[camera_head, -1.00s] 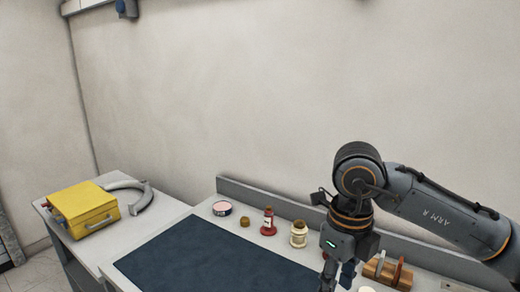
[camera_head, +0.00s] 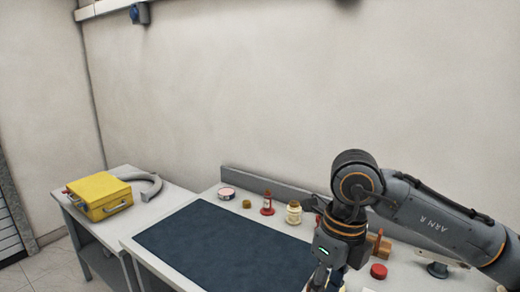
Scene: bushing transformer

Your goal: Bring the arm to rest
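My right arm (camera_head: 430,220), marked "ARM R", comes in from the right and bends down over the right part of the workbench. My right gripper (camera_head: 325,282) points down at the bottom edge of the view, near the right edge of the dark mat. Its fingertips are partly cut off, so its opening cannot be judged. My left gripper is not in view.
The dark mat (camera_head: 220,245) lies bare on the bench. Behind it stand a round tin (camera_head: 227,193), a small brown jar (camera_head: 246,204), a red bottle (camera_head: 267,205) and a cream jar (camera_head: 293,213). A red lid (camera_head: 378,271) lies right of the gripper. A yellow case (camera_head: 100,197) sits on the left table.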

